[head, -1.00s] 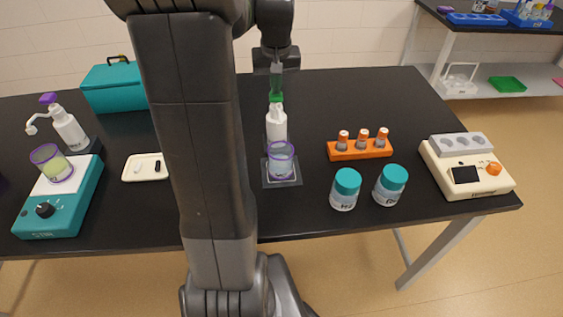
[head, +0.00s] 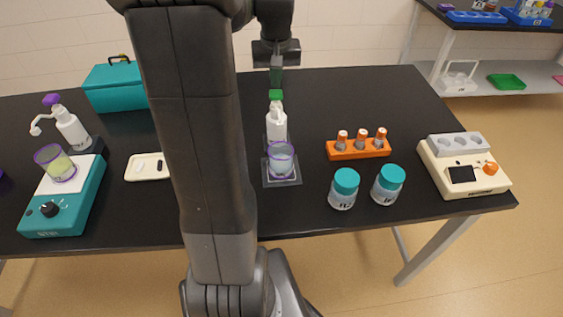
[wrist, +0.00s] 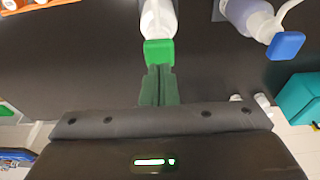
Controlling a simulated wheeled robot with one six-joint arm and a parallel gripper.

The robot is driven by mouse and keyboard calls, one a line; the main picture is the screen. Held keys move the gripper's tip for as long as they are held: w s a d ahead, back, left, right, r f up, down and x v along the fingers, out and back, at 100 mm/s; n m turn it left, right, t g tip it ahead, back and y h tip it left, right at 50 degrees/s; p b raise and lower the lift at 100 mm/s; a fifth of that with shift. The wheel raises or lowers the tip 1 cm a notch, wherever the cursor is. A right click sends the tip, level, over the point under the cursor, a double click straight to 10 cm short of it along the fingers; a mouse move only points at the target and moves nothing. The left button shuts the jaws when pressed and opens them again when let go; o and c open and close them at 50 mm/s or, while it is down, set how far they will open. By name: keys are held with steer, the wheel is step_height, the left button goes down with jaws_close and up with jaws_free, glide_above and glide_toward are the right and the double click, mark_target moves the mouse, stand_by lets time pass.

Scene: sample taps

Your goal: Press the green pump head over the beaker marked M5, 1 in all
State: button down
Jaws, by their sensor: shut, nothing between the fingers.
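The green pump head (head: 275,94) tops a white pump bottle (head: 276,125) near the table's middle. A purple-rimmed beaker (head: 281,160) stands in front of it on a dark pad (head: 283,183); I cannot read its marking. My gripper (head: 276,82) points down just above the green head, its fingers shut and empty. In the wrist view the fingertips (wrist: 158,72) lie close to the green head (wrist: 158,52); I cannot tell whether they touch.
A blue-headed pump bottle (wrist: 285,46) shows in the wrist view. A purple-headed pump (head: 52,99) and a teal stirrer (head: 45,214) stand left. An orange rack (head: 358,154), teal-capped jars (head: 343,188) and a cream device (head: 464,166) stand right.

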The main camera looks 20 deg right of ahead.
step_height(320, 180, up, 6)
steer(key=p, duration=0.5)
steer(key=shift+f, duration=0.1)
step_height(320, 180, down, 7)
steer(key=b, duration=0.6)
stand_by(0.5)
